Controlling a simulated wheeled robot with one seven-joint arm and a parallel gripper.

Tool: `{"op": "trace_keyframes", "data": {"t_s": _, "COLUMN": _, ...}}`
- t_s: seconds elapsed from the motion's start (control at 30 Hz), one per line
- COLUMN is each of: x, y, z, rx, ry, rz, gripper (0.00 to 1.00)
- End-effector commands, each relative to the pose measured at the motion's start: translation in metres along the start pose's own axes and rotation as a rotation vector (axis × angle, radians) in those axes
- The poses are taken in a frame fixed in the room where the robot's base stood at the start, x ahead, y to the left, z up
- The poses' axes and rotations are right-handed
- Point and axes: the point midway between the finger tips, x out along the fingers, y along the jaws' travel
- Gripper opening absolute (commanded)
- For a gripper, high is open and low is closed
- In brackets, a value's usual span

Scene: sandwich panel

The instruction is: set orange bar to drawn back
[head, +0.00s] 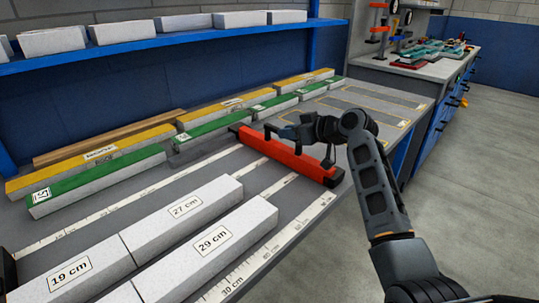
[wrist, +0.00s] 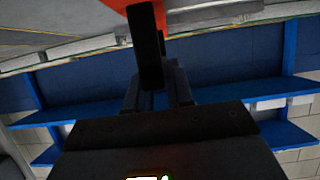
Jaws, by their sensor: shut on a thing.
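The orange bar (head: 287,156) lies across the grey worktop, over white measuring strips, with dark end pieces and a dark raised handle on top. Its far end is close to the row of green-topped blocks; its near end is at the worktop's right edge. In the wrist view, part of the orange bar (wrist: 112,4) shows at the top, with the dark handle (wrist: 150,45) in front of it. My gripper (head: 292,132) is above the bar and shut on this handle. It also shows in the wrist view (wrist: 156,88). The exact finger contact is hard to see.
White blocks marked 27 cm (head: 180,212), 29 cm (head: 205,250) and 19 cm (head: 72,272) lie left of the bar, with a clear gap between. Green-topped blocks (head: 95,182) line the back. A blue shelf (head: 160,47) overhangs behind. Floor is free at right.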

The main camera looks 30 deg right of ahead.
Motion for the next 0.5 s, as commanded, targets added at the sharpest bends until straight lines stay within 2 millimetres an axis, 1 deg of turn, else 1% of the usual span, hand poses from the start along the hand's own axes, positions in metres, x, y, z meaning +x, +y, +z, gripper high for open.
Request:
{"op": "trace_keyframes", "data": {"t_s": 0.03, "x": 0.002, "y": 0.013, "z": 0.004, "rx": 0.001, "ry": 0.002, "rz": 0.003, "gripper": 0.00}}
{"op": "trace_keyframes", "data": {"t_s": 0.1, "x": 0.001, "y": 0.026, "z": 0.003, "rx": 0.000, "ry": 0.001, "rz": 0.003, "gripper": 0.00}}
{"op": "trace_keyframes", "data": {"t_s": 0.2, "x": 0.001, "y": 0.039, "z": 0.002, "rx": 0.002, "ry": 0.001, "rz": 0.001, "gripper": 0.00}}
{"op": "trace_keyframes", "data": {"t_s": 0.33, "x": 0.001, "y": 0.049, "z": 0.001, "rx": 0.000, "ry": 0.000, "rz": 0.000, "gripper": 0.00}}
{"op": "trace_keyframes", "data": {"t_s": 0.5, "x": 0.000, "y": 0.054, "z": 0.000, "rx": 0.000, "ry": 0.000, "rz": 0.002, "gripper": 0.00}}
